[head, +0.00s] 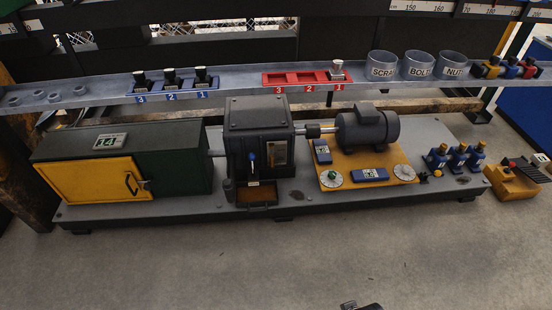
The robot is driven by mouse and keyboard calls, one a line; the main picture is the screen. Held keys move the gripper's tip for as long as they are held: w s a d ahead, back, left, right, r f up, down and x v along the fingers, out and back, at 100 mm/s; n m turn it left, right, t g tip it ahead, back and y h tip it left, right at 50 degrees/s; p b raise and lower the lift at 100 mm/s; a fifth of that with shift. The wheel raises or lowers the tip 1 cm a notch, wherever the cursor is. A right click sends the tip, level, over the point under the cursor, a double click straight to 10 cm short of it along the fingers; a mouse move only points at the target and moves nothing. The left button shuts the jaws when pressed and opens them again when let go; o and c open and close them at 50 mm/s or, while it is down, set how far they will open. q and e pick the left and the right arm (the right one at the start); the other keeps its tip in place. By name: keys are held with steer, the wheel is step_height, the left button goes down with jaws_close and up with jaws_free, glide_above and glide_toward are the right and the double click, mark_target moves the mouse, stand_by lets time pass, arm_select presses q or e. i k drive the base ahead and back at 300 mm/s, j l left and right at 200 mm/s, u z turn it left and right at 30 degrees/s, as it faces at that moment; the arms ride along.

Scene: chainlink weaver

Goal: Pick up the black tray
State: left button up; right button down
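A small, shallow dark tray (257,206) with a brownish inside sits at the foot of the dark machine housing (258,130), on the front of the grey base plate. It is the only tray-like black thing I can make out. A small dark piece at the bottom edge, right of centre, seems to be the tip of my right gripper (362,306). It is far from the tray, and most of it is cut off by the frame. I cannot tell if it is open. My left gripper is not in view.
A green cabinet with a yellow door (95,179) stands left of the housing. A motor (367,128) and a yellow plate (365,167) are to its right. A grey shelf (235,82) with blocks and cups runs behind. The floor in front is clear.

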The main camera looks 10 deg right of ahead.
mark_target(266, 194)
steer(key=u, duration=0.35)
steer(key=i+l+u, duration=0.1)
steer(key=l+u, duration=0.3)
steer(key=i+l+u, duration=0.1)
steer(key=u, duration=0.25)
steer(key=l+u, duration=0.4)
